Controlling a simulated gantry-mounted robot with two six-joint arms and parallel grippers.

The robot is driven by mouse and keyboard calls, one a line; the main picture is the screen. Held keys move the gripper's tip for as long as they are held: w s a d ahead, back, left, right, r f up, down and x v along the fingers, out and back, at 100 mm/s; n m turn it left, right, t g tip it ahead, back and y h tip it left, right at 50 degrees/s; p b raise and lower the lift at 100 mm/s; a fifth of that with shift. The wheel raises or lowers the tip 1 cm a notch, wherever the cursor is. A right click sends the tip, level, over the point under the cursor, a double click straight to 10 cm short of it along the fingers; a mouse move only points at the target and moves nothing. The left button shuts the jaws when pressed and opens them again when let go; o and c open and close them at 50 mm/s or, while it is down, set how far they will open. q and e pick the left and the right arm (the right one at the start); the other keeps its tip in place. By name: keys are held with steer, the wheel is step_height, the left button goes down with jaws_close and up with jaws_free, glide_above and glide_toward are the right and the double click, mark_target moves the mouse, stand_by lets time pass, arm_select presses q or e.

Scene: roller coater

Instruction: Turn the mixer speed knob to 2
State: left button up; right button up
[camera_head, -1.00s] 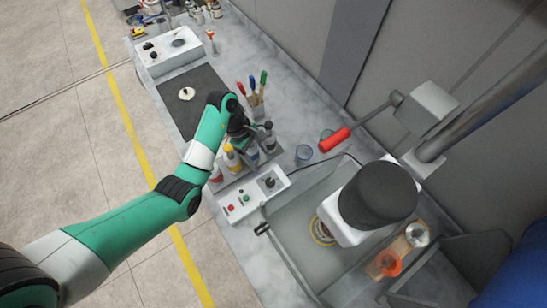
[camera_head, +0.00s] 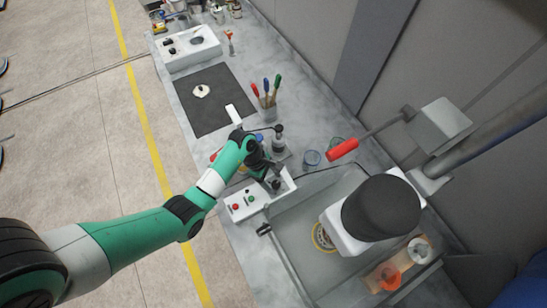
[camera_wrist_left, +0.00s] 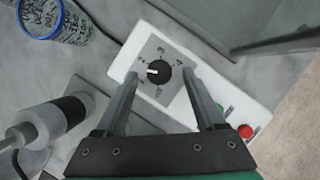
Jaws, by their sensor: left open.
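The black mixer speed knob (camera_wrist_left: 157,73) sits on a grey dial plate on the white control box (camera_head: 240,204). In the left wrist view its white pointer mark faces left, on the side of the low numbers; the exact setting is hard to read. The 2 lies at the knob's upper left. My left gripper (camera_wrist_left: 159,76) is open, with one finger on each side of the knob and gaps between. In the head view the left gripper (camera_head: 274,184) is over the box's knob end. My right gripper is not in view.
Green and red buttons (camera_wrist_left: 245,131) are on the same box. A bottle with a dark band (camera_wrist_left: 55,120) stands close to the left finger. The mixer (camera_head: 382,208) and a red-handled lever (camera_head: 342,149) are to the right.

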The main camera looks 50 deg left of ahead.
arm_select(q)
steer(key=shift+w+d+f, duration=0.1)
steer(key=shift+d+f, duration=0.05)
steer(key=shift+f, duration=0.25)
jaws_close()
steer(key=m+g+b, duration=0.1)
steer(key=m, duration=0.2)
steer(key=shift+w+h, duration=0.2)
steer(key=shift+h, duration=0.1)
steer(key=shift+m+g+b, duration=0.3)
steer(key=shift+m+g, duration=0.1)
steer(key=shift+m, duration=0.5)
jaws_free()
